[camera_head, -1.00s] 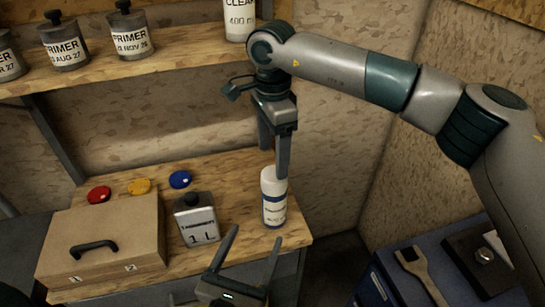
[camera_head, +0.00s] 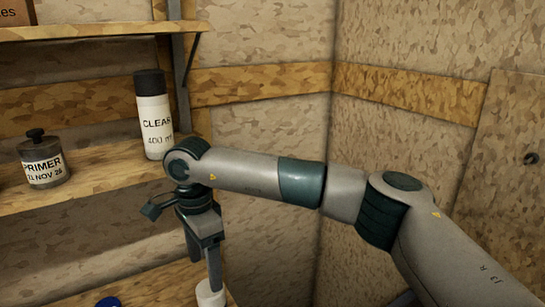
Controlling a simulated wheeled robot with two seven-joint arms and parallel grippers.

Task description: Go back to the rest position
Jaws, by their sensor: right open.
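My right gripper (camera_head: 215,278) hangs from my right arm, pointing down, left of the picture's middle. It is open, though only one finger shows clearly. The white cap of a bottle (camera_head: 209,294) shows right by the fingertip at the bottom edge; the rest of that bottle is cut off. I cannot tell whether the finger touches it. My left gripper is out of view.
A black-capped bottle marked CLEAR (camera_head: 154,115) and a PRIMER jar (camera_head: 44,160) stand on the wooden shelf (camera_head: 105,170) at left. A higher shelf (camera_head: 90,30) is above. A blue disc (camera_head: 108,302) shows at the bottom. Walls meet behind my arm.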

